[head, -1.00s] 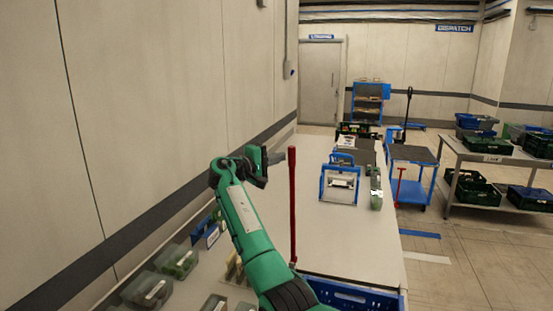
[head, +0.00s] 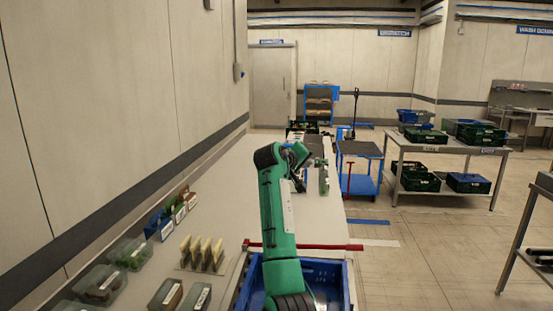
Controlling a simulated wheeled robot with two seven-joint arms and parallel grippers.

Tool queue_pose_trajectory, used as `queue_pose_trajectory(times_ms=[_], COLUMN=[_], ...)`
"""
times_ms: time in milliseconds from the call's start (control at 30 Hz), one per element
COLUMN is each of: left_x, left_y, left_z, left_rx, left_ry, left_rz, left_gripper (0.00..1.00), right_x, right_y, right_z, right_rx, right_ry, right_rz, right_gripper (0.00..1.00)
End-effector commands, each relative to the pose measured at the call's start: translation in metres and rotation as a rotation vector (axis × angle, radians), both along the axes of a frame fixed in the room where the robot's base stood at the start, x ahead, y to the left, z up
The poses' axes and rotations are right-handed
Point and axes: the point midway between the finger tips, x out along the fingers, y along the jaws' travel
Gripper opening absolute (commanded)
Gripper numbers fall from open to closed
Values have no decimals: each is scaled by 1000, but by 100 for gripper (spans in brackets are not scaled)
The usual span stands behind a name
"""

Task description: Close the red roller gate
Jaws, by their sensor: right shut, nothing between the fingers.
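The red roller gate (head: 325,247) is a thin red bar. It lies level across the worktop at the far edge of a blue crate, from a post at the left to a red end piece at the right. My green right arm crosses in front of its middle and hides that part. My right gripper (head: 299,182) is beyond the bar, at the far end of the bent arm, shut and empty. It is apart from the bar, and its fingertips are hard to make out. My left gripper is not in view.
The blue crate (head: 340,267) stands at the near side of the bar, partly behind my arm. Lidded tubs (head: 103,283) and a rack of yellow-topped pieces (head: 203,254) line the left. A blue cart (head: 360,170) stands beyond the table.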

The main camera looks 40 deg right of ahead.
Motion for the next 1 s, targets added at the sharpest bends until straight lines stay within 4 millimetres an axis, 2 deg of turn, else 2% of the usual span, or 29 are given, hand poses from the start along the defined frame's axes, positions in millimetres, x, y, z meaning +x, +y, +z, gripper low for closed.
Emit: queue_pose_trajectory(times_ms=[33, 200, 333, 500, 667, 1000], left_x=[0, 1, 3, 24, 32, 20], left_y=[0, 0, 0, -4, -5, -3], left_z=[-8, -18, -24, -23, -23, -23], left_rx=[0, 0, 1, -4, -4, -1], left_ry=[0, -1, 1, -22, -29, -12], left_rz=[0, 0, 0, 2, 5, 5], left_gripper=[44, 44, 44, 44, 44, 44], right_x=[-11, -43, -61, -76, -84, -88], right_y=[-12, -40, -56, -69, -76, -80], right_z=[-14, -49, -72, -95, -108, -115], right_rx=[28, 118, 172, 225, 253, 269], right_ry=[-34, -137, -201, -262, -294, -313], right_rz=[-3, -3, -1, 0, 1, 1], right_gripper=[0, 0, 0, 0, 0, 0])
